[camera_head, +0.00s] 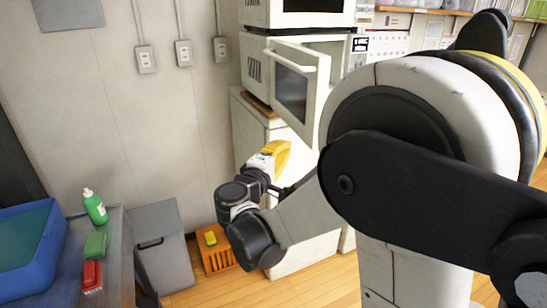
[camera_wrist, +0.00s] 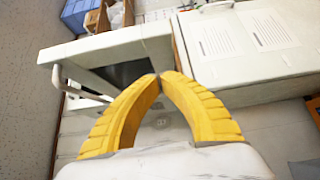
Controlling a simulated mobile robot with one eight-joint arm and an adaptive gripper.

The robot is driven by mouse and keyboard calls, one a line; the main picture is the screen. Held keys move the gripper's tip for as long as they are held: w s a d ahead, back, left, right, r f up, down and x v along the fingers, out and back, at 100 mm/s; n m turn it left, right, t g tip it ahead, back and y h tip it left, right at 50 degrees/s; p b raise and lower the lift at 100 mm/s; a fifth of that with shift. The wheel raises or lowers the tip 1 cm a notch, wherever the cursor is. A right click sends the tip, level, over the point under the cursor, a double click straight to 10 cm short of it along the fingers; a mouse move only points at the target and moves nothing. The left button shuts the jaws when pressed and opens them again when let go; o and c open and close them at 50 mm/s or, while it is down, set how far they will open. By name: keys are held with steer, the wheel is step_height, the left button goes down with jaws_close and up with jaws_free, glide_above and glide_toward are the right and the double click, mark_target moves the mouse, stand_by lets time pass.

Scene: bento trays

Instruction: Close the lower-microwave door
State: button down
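The lower microwave (camera_head: 256,72) is a white box on a white cabinet, beneath another microwave. Its door (camera_head: 311,108) stands open, swung out toward the camera, with a dark window and a white bar handle (camera_head: 290,58). My gripper (camera_head: 284,150), with yellow fingers, is below and left of the door's lower edge, apart from it in the picture. In the wrist view, the yellow fingers (camera_wrist: 160,77) meet at their tips with nothing visible between them. Beyond them is a white framed part with a dark area and a white bar (camera_wrist: 62,82), apparently the door and handle.
The upper microwave (camera_head: 283,14) sits directly above. A white cabinet (camera_head: 246,118) stands below. At left are a table (camera_head: 117,265), a blue bin (camera_head: 52,248), a green bottle (camera_head: 95,207), a grey bin (camera_head: 160,235) and an orange crate (camera_head: 221,262). My arm hides much of the right side.

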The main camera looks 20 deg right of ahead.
steer(key=w+d+b, duration=0.1)
steer(key=w+d, duration=0.1)
steer(key=d, duration=0.4)
steer(key=shift+d, duration=0.3)
